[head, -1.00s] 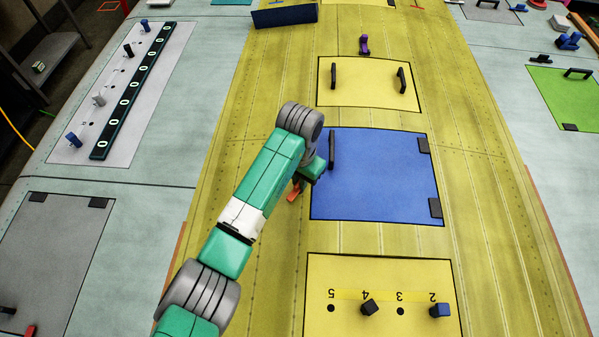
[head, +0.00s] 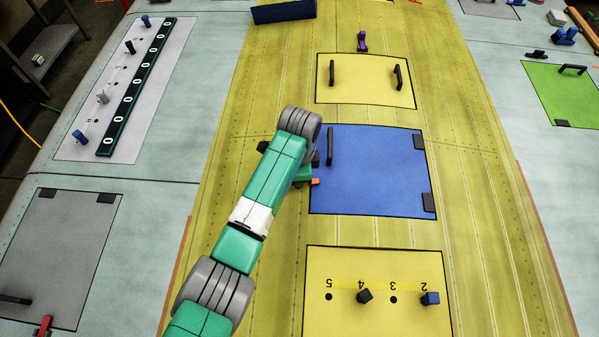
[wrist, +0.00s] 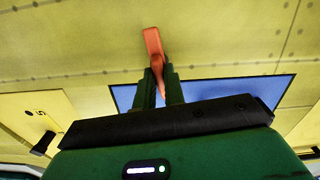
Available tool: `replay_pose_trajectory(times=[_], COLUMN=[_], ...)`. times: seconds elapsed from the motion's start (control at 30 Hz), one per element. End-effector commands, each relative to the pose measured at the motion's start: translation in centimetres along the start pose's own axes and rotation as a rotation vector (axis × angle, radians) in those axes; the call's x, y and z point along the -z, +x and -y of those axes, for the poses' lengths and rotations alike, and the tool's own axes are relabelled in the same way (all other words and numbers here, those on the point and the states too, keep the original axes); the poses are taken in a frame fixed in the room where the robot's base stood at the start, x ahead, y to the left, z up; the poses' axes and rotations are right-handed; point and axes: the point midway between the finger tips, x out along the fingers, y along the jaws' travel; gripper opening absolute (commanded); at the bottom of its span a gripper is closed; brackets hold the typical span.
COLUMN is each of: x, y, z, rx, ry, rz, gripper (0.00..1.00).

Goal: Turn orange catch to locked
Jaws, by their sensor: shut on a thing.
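The orange catch (wrist: 153,42) stands between the two green fingers of my gripper (wrist: 159,76) in the wrist view, and my gripper is shut on it. In the head view, only a small tip of the orange catch (head: 315,181) shows, at the left edge of the blue panel (head: 375,180) and pointing right. My gripper (head: 303,174) and wrist hide the rest of it. The blue panel also shows behind the fingers in the wrist view (wrist: 230,87).
A black handle (head: 330,146) stands on the blue panel, close right of my wrist. A yellow panel with numbered holes and pegs (head: 375,270) lies nearer, and another yellow panel with two black handles (head: 365,80) lies farther off.

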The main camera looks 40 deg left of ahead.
Motion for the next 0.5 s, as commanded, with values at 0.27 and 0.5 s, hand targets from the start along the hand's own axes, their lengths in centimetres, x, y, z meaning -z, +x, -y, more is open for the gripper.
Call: replay_pose_trajectory(times=[0.27, 0.5], x=[0.04, 0.04], y=[-0.28, -0.28], z=[0.01, 0.0], rx=[0.001, 0.001], ry=[0.119, 0.162], rz=[-0.001, -0.001], gripper=[0.0, 0.0])
